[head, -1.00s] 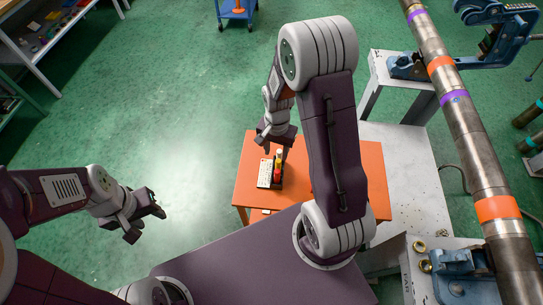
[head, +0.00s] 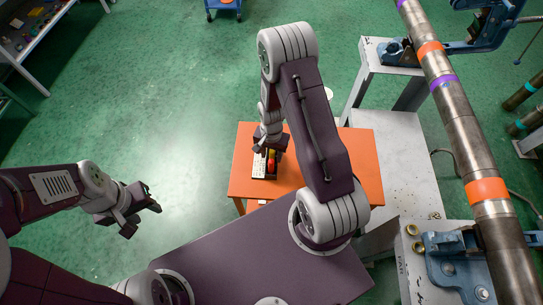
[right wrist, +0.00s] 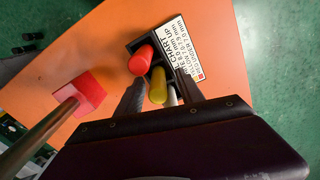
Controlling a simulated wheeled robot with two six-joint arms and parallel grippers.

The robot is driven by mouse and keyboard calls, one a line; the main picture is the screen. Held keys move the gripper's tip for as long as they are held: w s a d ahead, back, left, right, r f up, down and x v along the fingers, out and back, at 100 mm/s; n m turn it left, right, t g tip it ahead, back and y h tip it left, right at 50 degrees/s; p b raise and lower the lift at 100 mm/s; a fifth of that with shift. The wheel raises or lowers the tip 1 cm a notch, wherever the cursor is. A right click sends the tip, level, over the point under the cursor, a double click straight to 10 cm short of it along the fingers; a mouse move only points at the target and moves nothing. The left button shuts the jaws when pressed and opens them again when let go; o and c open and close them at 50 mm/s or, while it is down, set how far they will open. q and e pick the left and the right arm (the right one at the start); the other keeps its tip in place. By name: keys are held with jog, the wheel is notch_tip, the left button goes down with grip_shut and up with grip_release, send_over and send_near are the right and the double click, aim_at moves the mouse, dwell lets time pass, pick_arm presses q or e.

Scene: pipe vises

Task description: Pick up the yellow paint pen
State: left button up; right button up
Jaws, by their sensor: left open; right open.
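The yellow paint pen (right wrist: 158,86) stands in a dark holder (right wrist: 133,46) on the orange table, seen nearly end-on in the right wrist view. A red pen (right wrist: 141,60) stands right beside it in the same holder. My right gripper (right wrist: 160,88) is open, with one finger on each side of the yellow pen; I cannot tell whether they touch it. In the head view my right gripper (head: 267,147) is over the holder and partly hides the pens. My left gripper (head: 146,208) is open and empty over the floor at the left.
A white chart card (right wrist: 188,50) lies against the holder. A red block (right wrist: 88,90) with a grey rod shows left of it in the wrist view. The orange table (head: 355,155) stands beside grey benches (head: 400,170) with a long pipe (head: 462,130) in blue vises.

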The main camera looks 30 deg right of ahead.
jog(key=shift+s+r, duration=0.1)
jog(key=shift+s, duration=0.1)
grip_shut()
jog(key=shift+w+r, duration=0.1)
